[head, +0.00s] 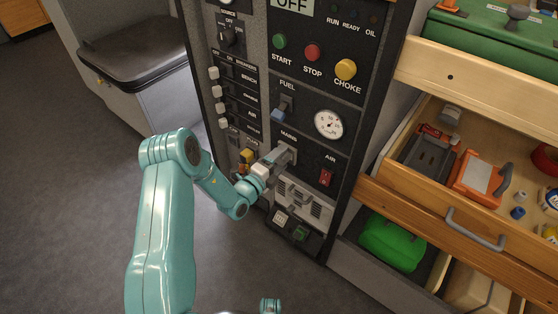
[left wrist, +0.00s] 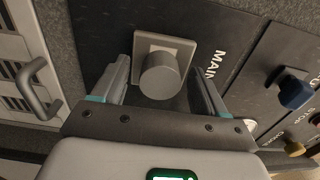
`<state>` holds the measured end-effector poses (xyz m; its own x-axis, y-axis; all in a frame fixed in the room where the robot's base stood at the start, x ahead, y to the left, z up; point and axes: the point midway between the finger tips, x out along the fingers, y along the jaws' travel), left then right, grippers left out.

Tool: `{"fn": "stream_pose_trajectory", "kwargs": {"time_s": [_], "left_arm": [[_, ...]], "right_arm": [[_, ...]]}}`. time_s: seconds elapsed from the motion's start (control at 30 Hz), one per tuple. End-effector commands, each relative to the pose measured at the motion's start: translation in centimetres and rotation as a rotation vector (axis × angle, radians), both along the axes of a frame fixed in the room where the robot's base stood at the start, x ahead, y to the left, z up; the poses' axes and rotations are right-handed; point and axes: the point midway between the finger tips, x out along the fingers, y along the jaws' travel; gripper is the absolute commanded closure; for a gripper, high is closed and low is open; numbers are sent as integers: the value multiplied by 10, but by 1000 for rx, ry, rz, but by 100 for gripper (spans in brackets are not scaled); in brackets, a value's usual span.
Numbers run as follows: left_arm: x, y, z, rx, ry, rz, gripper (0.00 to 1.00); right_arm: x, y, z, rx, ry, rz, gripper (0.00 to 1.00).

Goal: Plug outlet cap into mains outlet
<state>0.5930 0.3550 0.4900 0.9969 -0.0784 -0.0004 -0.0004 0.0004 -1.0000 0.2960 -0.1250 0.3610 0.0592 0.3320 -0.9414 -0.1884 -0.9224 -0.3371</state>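The mains outlet (left wrist: 188,47) is a square light-grey plate on the black panel beside the MAINS label in the left wrist view. It also shows in the head view (head: 291,151), partly covered by my gripper. The outlet cap (left wrist: 160,76) is a short round grey cylinder standing out from the plate's middle. I cannot tell how deeply it sits. In the head view my gripper hides it. My left gripper (left wrist: 163,88) is open at the panel, one finger on each side of the cap, with gaps visible on both sides. My right gripper is not identifiable.
A blue-tipped fuel lever (head: 281,111) and a gauge (head: 328,124) are above the outlet, with a red air switch (head: 325,178) to its right. A handled vent (head: 303,202) lies below. An open wooden drawer (head: 470,215) holds tools at right.

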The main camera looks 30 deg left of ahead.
Motion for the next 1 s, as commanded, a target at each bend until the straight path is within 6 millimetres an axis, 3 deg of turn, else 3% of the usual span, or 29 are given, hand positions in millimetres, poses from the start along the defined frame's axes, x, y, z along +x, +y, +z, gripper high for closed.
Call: {"fn": "stream_pose_trajectory", "kwargs": {"time_s": [0.27, 0.37, 0.8, 1.0], "left_arm": [[-7, 1, 1, -1, 1, 1, 27], [-24, 3, 2, -2, 3, 3, 27], [-128, 12, 2, -2, 4, 5, 27], [-156, 13, 0, -2, 2, 2, 27]], "right_arm": [[-1, 1, 3, 1, 3, 5, 57], [-2, 2, 9, 2, 4, 9, 57], [-6, 6, 33, 4, 10, 24, 57], [-6, 6, 38, 4, 10, 23, 57]]}}
